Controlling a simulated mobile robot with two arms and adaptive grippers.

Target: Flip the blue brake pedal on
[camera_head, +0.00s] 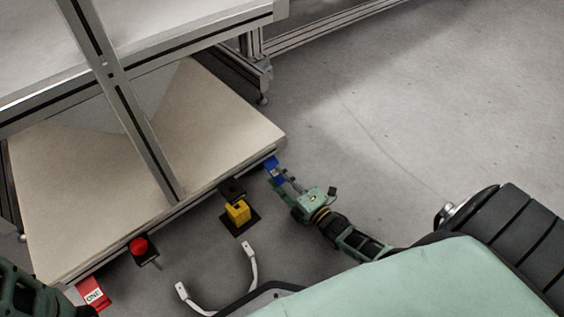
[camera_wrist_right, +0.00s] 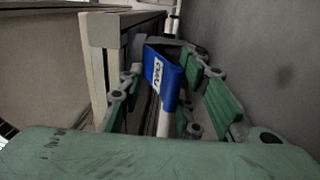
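The blue brake pedal (camera_head: 271,164) is at the right front corner of the low beige-topped platform. In the right wrist view the blue pedal (camera_wrist_right: 170,78) has a white label with dark lettering and a pale rod below it. My right gripper (camera_head: 280,178) is at the pedal in the head view. In the right wrist view its green fingers (camera_wrist_right: 165,85) are apart, one on each side of the pedal. I cannot tell whether either finger touches it. Part of my left arm shows at the lower left of the head view, but its fingers do not.
The platform (camera_head: 225,120) has a metal frame with a diagonal post (camera_head: 135,125). Along its front edge are a red pedal marked ONE (camera_head: 94,294), a red button (camera_head: 139,245) and a yellow block (camera_head: 238,212). Grey floor lies open to the right.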

